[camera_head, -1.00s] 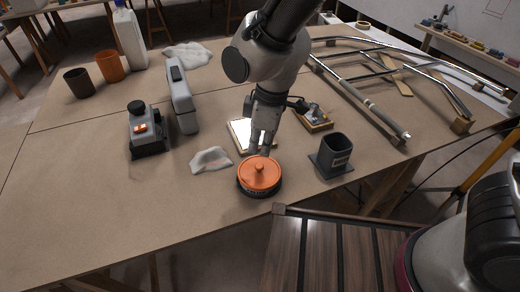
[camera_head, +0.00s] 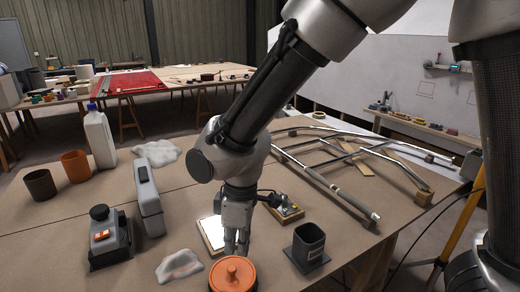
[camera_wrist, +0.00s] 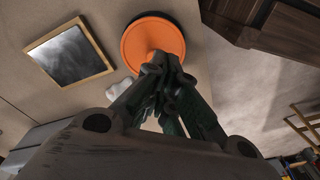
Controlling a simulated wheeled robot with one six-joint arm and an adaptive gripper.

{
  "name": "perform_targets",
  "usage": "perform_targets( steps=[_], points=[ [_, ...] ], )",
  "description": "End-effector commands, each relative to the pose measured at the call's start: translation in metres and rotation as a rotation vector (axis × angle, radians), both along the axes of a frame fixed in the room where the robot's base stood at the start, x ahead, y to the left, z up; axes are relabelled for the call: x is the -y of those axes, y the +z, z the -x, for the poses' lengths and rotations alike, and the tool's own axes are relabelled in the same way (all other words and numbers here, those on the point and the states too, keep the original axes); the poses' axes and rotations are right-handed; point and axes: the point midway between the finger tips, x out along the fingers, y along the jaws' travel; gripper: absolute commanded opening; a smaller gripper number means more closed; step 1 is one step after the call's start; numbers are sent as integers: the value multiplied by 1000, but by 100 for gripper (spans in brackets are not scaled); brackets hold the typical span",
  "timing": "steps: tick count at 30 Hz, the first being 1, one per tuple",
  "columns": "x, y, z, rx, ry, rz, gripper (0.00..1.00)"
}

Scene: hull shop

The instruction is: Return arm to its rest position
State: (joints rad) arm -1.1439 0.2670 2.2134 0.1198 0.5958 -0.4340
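My gripper (camera_head: 237,252) points down above the bench, just behind and above the round orange lid-like disc (camera_head: 233,277) with a central knob. The disc sits on a dark ribbed base and is cut by the lower edge of the head view. In the wrist view the fingers of my gripper (camera_wrist: 172,68) come together at their tips, with nothing visible held between them. They overlap the near edge of the orange disc (camera_wrist: 150,42) and hide part of it; whether they touch it I cannot tell. My arm reaches down from the top right in the head view.
A framed panel (camera_head: 211,233) lies behind the fingers. A square dark cup (camera_head: 308,243) stands to the right, a white cloth (camera_head: 179,265) and a grey device (camera_head: 108,240) to the left. A metal tube frame (camera_head: 335,190) lies at the right; a white bottle (camera_head: 100,137) stands farther back.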

Motion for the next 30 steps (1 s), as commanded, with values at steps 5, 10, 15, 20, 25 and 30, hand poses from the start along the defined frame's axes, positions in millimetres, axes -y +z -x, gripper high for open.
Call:
perform_targets(
  steps=[5,10,15,20,25,30],
  points=[
    [72,24,5,-45,-211,111,0],
    [151,67,-17,-39,-476,106,0],
    [250,112,-25,-5,-799,51,0],
    [341,146,-9,73,-1107,-40,0],
    [401,171,12,192,-1338,-142,0],
    [427,185,22,260,-1459,-185,0]
  ],
)
